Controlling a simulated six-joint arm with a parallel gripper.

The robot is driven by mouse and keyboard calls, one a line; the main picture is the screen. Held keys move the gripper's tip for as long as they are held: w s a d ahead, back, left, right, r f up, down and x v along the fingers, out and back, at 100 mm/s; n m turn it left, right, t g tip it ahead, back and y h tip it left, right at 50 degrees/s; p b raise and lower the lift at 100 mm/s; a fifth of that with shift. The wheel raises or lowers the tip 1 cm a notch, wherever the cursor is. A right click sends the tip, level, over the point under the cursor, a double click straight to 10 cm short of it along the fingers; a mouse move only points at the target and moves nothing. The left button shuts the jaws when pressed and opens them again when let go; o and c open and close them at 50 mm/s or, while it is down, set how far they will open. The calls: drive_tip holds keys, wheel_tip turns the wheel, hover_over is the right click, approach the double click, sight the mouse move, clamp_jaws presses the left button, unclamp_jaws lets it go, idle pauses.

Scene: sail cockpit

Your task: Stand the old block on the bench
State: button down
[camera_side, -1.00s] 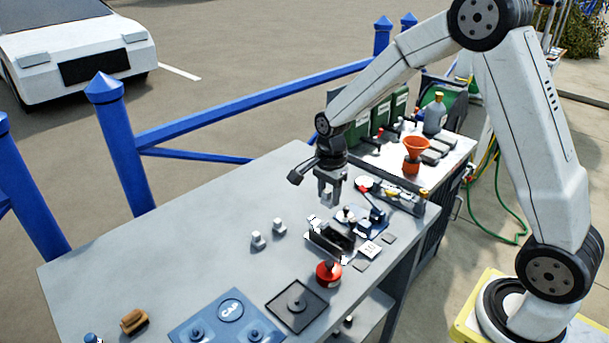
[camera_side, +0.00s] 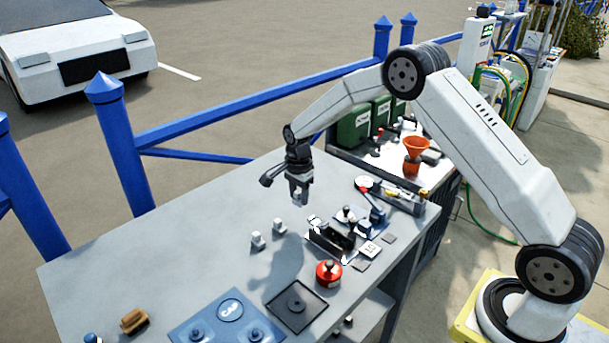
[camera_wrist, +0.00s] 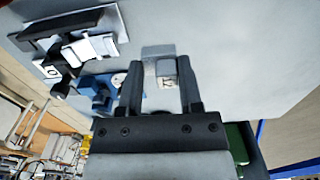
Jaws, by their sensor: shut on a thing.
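My gripper (camera_side: 299,192) is over the far middle part of the grey bench (camera_side: 190,250), pointing down. It is shut on a small pale grey block (camera_wrist: 167,70), which sits between the two fingers in the wrist view and carries a dark mark too small to read. In the side view the block's lower end (camera_side: 298,202) shows just below the fingertips. It appears to be above the bench top, apart from it. Two similar small pale blocks stand on the bench to the left of and nearer than the gripper, one left (camera_side: 258,240) and one right (camera_side: 280,226).
A dark open holder (camera_side: 330,238) and a blue device (camera_side: 376,214) stand right of the gripper. The bench's left middle is clear.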

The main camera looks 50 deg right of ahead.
sight(293, 217)
drive_tip(key=shift+w+f, duration=1.1)
drive_tip(key=shift+f, duration=0.25)
drive_tip(key=shift+w+d+f, duration=0.1)
drive_tip(key=shift+w+f, duration=0.15)
drive_tip(key=shift+f, duration=1.55)
drive_tip(key=shift+f, duration=0.15)
drive_tip(key=shift+c, duration=1.3)
unclamp_jaws()
